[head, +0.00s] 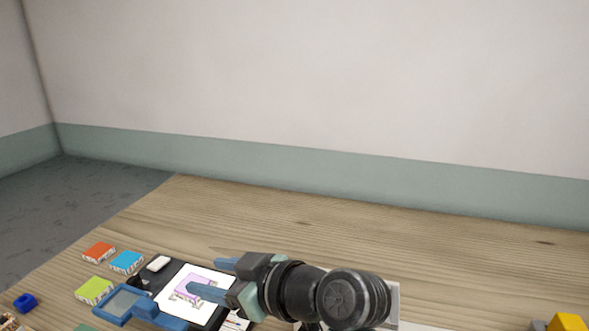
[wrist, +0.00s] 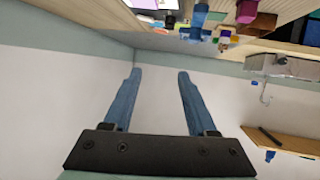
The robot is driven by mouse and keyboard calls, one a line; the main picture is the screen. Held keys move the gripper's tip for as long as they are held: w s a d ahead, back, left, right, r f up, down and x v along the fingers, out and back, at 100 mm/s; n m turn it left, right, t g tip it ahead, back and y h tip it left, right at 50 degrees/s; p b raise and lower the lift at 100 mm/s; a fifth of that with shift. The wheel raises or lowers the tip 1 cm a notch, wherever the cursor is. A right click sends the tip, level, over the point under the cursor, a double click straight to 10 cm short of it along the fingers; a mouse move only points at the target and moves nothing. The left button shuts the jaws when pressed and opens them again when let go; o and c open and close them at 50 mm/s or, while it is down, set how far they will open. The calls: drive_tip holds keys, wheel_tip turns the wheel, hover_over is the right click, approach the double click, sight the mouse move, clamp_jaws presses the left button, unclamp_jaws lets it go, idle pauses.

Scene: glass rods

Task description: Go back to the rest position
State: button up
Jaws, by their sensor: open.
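My gripper (head: 206,277) is at the lower middle of the head view, with its blue fingers pointing left. They are apart with nothing between them. The fingers overlap a white sheet with a pink picture (head: 212,282) on a dark board, in the picture; I cannot tell the height above it. In the wrist view my gripper (wrist: 160,74) is open and empty, its fingers spread before a bare wall. I cannot make out any glass rods for sure.
An orange box (head: 99,252), a blue box (head: 126,262) and a green box (head: 95,290) lie on the wooden table (head: 400,235) at left. A blue frame (head: 122,306) is near the gripper. A yellow object (head: 568,322) is at lower right. The table's back is clear.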

drive_tip(key=w+d+r+m+t+h, duration=0.1)
drive_tip(key=d+r+m+t+h, duration=0.25)
drive_tip(key=r, duration=0.55)
drive_tip(key=w+d+r+m+t+h, duration=0.1)
drive_tip(key=d+r+m+t, duration=0.25)
drive_tip(key=r+t, duration=0.4)
drive_tip(key=s+d+r+m+t+h, duration=0.3)
drive_tip(key=s+d+r+t+h, duration=0.15)
drive_tip(key=s+r, duration=0.4)
drive_tip(key=s+d+r+m+t+h, duration=0.3)
drive_tip(key=s+r+t, duration=0.3)
drive_tip(key=r, duration=0.4)
wheel_tip(320, 180, up, 14)
drive_tip(key=p, duration=1.3)
drive_tip(key=shift+f+g, duration=0.2)
drive_tip(key=shift+g, duration=0.15)
drive_tip(key=shift+s+a+r+p, duration=0.1)
drive_tip(key=shift+p, duration=0.2)
drive_tip(key=shift+c, duration=0.6)
